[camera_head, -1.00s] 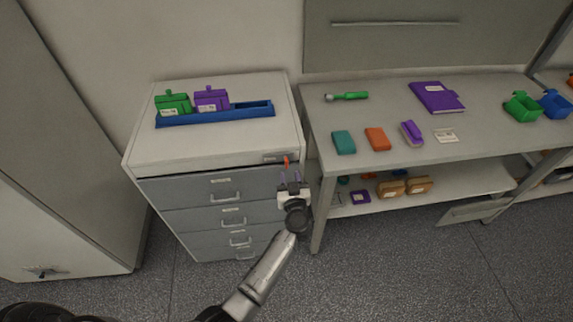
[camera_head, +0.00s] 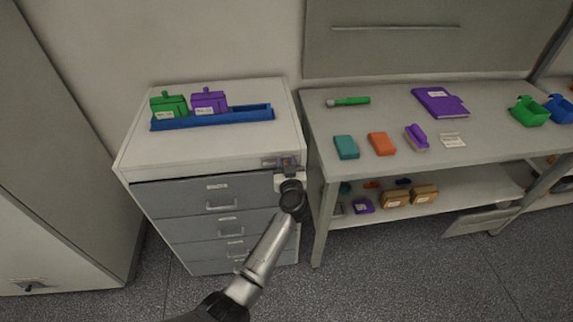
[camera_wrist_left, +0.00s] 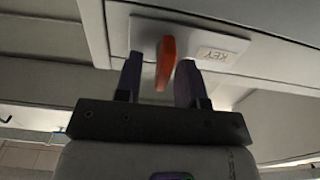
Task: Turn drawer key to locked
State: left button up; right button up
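The orange drawer key (camera_wrist_left: 166,62) sits in a pale plate (camera_wrist_left: 193,50) on the cabinet front, with a label reading KEY beside it. In the wrist view the key stands nearly upright in the picture, slightly tilted. My left gripper (camera_wrist_left: 158,76) is open, one finger on each side of the key, with a visible gap on both sides. In the head view my left gripper (camera_head: 287,166) is at the top right corner of the drawer cabinet (camera_head: 240,145) and mostly hides the key. My right gripper is not in view.
Several grey drawers (camera_head: 190,201) below the cabinet top look closed. A blue rack (camera_head: 240,117) with green and purple boxes stands on top. The workbench (camera_head: 320,118) stands close to the cabinet's right, with its leg near my left arm.

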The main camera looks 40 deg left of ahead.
pick_arm(q)
jog(key=shift+c, duration=0.5)
grip_shut()
